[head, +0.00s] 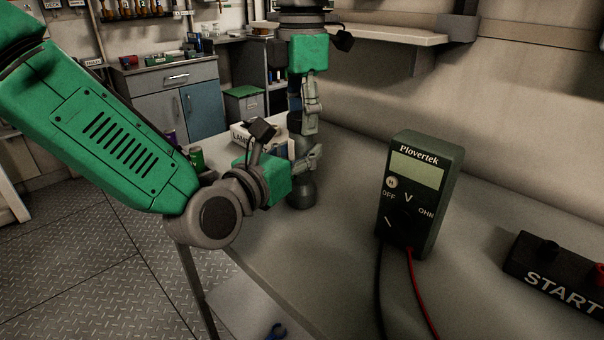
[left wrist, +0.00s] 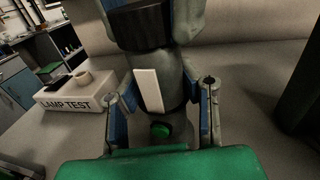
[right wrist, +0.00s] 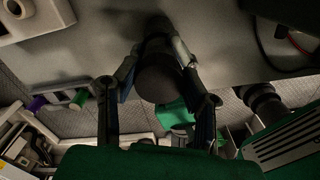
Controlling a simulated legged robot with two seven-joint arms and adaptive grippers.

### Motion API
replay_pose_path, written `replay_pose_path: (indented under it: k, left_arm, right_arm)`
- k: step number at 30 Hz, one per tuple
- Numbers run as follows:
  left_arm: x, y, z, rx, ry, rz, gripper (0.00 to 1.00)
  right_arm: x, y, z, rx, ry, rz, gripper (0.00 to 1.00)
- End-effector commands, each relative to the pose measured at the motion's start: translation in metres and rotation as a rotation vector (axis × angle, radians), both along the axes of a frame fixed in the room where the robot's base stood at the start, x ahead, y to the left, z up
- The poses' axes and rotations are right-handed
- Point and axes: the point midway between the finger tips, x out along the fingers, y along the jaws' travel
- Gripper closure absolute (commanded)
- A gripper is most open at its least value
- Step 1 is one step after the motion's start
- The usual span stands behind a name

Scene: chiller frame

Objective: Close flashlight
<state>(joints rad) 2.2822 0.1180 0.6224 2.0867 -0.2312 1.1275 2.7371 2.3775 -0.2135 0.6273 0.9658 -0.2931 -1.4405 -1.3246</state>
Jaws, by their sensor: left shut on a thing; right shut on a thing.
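A grey flashlight (head: 301,193) stands upright on the table with its wide head down. My left gripper (head: 304,163) is shut around its lower body from the left. In the left wrist view the flashlight's body (left wrist: 172,75) shows a white strip and a green button (left wrist: 160,130) between the fingers (left wrist: 163,108). My right gripper (head: 306,104) comes down from above and is shut on the flashlight's dark end cap, whose round end (right wrist: 159,80) fills the gap between its fingers in the right wrist view.
A white LAMP TEST box (left wrist: 72,97) stands just left of the flashlight. A Plovertek multimeter (head: 420,195) with leads stands to the right, and a black START box (head: 555,270) farther right. The table between flashlight and multimeter is clear. A shelf (head: 370,35) runs along the wall.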

Motion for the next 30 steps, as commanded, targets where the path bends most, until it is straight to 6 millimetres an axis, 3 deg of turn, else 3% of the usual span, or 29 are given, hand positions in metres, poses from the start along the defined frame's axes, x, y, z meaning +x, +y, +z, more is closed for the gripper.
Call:
replay_pose_path:
  k: [3,9,20,21,23,30]
  left_arm:
    - [-0.0008,-0.0010,-0.0016,0.004,0.002,-0.003,1.00]
    - [-0.0011,-0.0015,-0.0015,0.004,0.002,-0.005,1.00]
    - [-0.0019,-0.0025,-0.0015,0.005,0.001,-0.008,1.00]
    - [-0.0020,-0.0026,-0.0015,0.005,0.001,-0.008,1.00]
    - [-0.0021,-0.0027,-0.0015,0.004,0.002,-0.008,1.00]
    - [-0.0014,-0.0014,-0.0015,0.003,0.003,-0.005,1.00]
  right_arm:
    - [-0.0007,0.0022,0.0001,0.000,-0.005,-0.290,0.97]
    - [-0.0008,0.0028,-0.0002,0.003,-0.006,-0.622,0.97]
    - [-0.0003,0.0030,0.0000,0.007,-0.005,-0.694,0.97]
    - [-0.0003,0.0030,0.0000,0.007,-0.005,-0.694,0.59]
    - [-0.0003,0.0030,-0.0001,0.007,-0.005,-0.693,0.42]
    - [-0.0005,0.0017,-0.0002,0.003,-0.006,-0.693,0.42]
